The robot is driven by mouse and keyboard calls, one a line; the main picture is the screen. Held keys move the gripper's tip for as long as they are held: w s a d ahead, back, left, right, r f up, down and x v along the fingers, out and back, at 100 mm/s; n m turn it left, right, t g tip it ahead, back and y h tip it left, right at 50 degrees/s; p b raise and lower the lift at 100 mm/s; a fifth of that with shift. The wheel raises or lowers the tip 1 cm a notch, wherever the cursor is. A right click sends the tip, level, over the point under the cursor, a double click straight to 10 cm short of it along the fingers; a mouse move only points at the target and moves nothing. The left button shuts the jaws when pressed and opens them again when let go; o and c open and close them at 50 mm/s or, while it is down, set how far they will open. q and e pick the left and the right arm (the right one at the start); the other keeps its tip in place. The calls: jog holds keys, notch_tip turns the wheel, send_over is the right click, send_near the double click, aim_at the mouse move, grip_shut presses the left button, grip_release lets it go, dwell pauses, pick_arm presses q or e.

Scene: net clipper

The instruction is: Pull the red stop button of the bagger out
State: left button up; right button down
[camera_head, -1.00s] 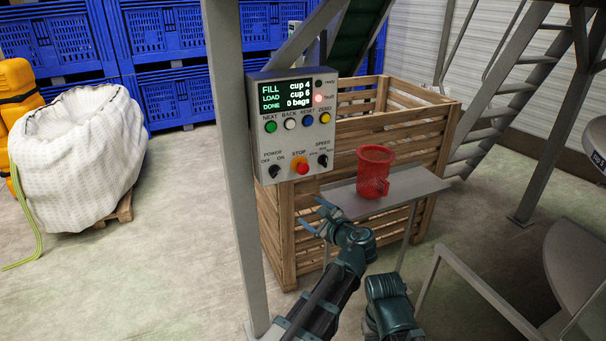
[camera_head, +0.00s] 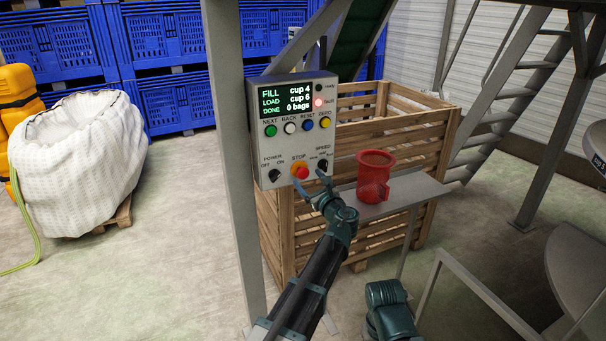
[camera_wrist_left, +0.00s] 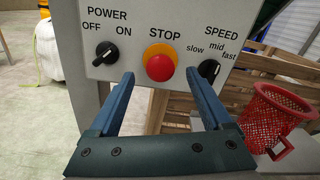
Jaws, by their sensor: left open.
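The red stop button (camera_head: 302,172) sits on a yellow-orange collar low on the bagger's grey control box (camera_head: 273,152), under the word STOP. In the left wrist view the red button (camera_wrist_left: 160,67) is round and shows between and beyond the two fingertips. My left gripper (camera_head: 309,187) is open, just below and in front of the button, with its fingers apart. In the left wrist view the gripper (camera_wrist_left: 165,88) has one blue finger on each side of the button, and nothing is held. I cannot tell how close the tips are to the panel. My right gripper is not in view.
The power knob (camera_wrist_left: 107,53) is left of the button and the speed knob (camera_wrist_left: 209,69) right, near the right fingertip. A red mesh cup (camera_head: 374,177) stands on a grey shelf (camera_head: 420,187). A wooden crate (camera_head: 430,125) stands behind. A grey post (camera_head: 232,170) is at left.

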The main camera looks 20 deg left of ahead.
aim_at(304, 174)
pick_arm(q)
jog(key=shift+x, duration=2.6)
grip_shut()
